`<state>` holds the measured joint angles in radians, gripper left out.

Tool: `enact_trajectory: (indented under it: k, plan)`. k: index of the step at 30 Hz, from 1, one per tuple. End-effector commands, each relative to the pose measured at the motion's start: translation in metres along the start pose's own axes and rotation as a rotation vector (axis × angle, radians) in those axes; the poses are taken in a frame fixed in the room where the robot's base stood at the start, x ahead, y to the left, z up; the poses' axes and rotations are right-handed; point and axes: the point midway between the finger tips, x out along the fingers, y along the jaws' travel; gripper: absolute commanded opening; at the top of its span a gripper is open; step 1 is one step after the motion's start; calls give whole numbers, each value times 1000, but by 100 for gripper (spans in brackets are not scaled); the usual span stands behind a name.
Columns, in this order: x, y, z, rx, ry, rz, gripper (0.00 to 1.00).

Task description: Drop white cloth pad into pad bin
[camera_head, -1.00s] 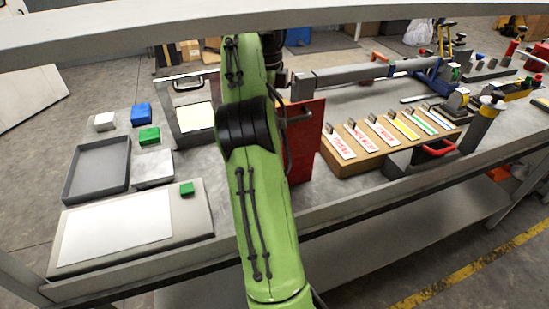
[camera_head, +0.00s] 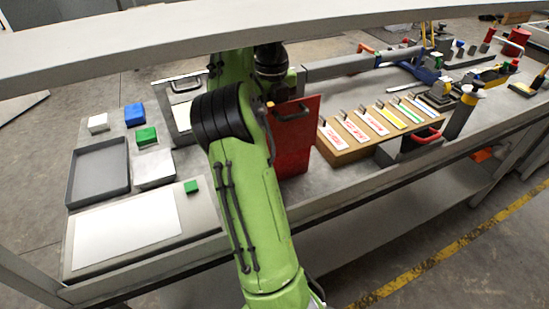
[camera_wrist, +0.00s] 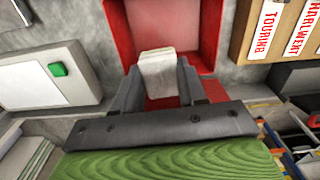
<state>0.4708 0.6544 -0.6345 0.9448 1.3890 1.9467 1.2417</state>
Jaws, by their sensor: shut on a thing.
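In the wrist view my gripper (camera_wrist: 158,82) is shut on a white cloth pad (camera_wrist: 158,66), which sticks out between the two fingers. Behind the pad is the inside of a red box-like bin (camera_wrist: 190,22), with the pad over it in the picture. How far the pad is from the bin's floor cannot be told. In the head view the red bin (camera_head: 297,140) stands mid-bench, partly behind my green arm. My gripper and the held pad are hidden there.
Left on the bench are a grey tray (camera_head: 73,186), a white block (camera_head: 98,123), a blue block (camera_head: 135,114) and green blocks (camera_head: 147,136). A wooden rack (camera_head: 347,156) of labelled tags stands right of the bin. A pale beam (camera_head: 200,36) crosses the top of the view.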

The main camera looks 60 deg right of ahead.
Motion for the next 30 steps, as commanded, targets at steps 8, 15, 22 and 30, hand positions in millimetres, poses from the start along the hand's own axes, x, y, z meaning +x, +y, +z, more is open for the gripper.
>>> enact_trajectory:
  k: [8,15,22,30]
  plan:
    - [45,0,0,-2,1,1,8]
    - [43,0,0,-3,1,1,8]
    - [42,0,0,-3,1,1,71]
    - [41,0,0,-3,1,1,71]
